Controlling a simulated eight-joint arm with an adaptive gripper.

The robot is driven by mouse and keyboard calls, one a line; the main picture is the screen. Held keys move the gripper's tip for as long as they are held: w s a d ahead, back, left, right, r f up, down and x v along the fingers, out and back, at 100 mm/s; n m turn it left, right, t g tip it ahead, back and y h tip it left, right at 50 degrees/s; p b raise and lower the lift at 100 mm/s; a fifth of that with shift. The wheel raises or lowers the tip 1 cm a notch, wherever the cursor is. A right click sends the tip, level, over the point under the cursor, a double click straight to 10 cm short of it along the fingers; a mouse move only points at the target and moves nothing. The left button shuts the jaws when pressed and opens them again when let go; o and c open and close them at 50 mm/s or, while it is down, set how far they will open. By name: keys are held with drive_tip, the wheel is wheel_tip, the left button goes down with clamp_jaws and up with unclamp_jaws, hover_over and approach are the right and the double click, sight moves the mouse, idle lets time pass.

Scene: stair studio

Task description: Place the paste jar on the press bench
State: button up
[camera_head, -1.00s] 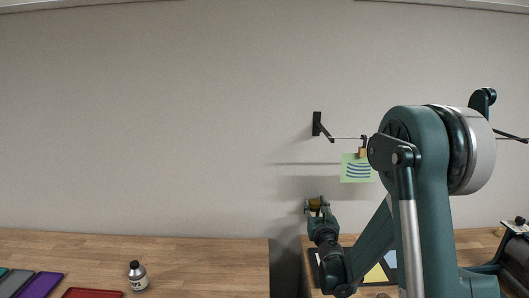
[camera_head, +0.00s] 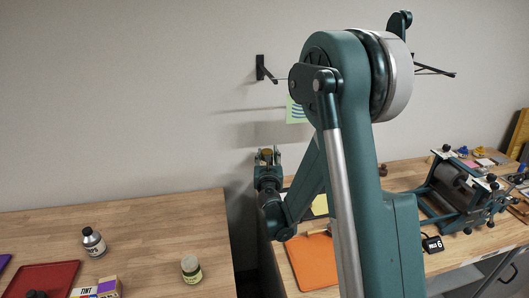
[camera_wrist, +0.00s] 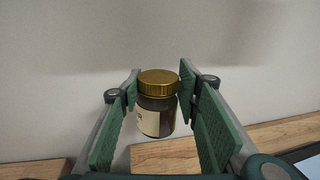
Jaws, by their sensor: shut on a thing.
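The paste jar (camera_wrist: 157,105) has a gold lid, dark contents and a cream label. It is upright between the green pads of my gripper (camera_wrist: 160,88), which is shut on it. In the head view my gripper (camera_head: 267,158) is raised near the wall, with the jar's brownish lid (camera_head: 267,153) just showing between the fingers. The press bench (camera_head: 407,176) is the wooden bench at right, carrying the roller press (camera_head: 455,190). My arm hides part of this bench. The jar is in the air, apart from both benches.
A gap separates the benches. A green print (camera_head: 296,111) hangs behind my arm.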

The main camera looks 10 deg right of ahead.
drive_tip(key=s+f+m+g+h+b, duration=0.1)
drive_tip(key=s+m+g+h, duration=0.3)
drive_tip(key=s, duration=1.1)
drive_tip(key=s+d+f+m+g+h+b, duration=0.1)
drive_tip(key=s+m+g+h, duration=0.3)
drive_tip(key=s, duration=1.1)
drive_tip(key=s+d+f+m+g+h+b, duration=0.1)
drive_tip(key=s+m+g+h, duration=0.4)
drive_tip(key=s, duration=1)
drive_tip(key=shift+s+g+h+b, duration=0.3)
drive_tip(key=shift+h+b, duration=0.3)
drive_tip(key=shift+b, duration=0.2)
drive_tip(key=shift+w+d+f, duration=0.1)
drive_tip(key=shift+f, duration=0.05)
drive_tip(key=shift+f+b, duration=1.95)
drive_tip(key=shift+f, duration=1.2)
drive_tip(key=o, duration=1.2)
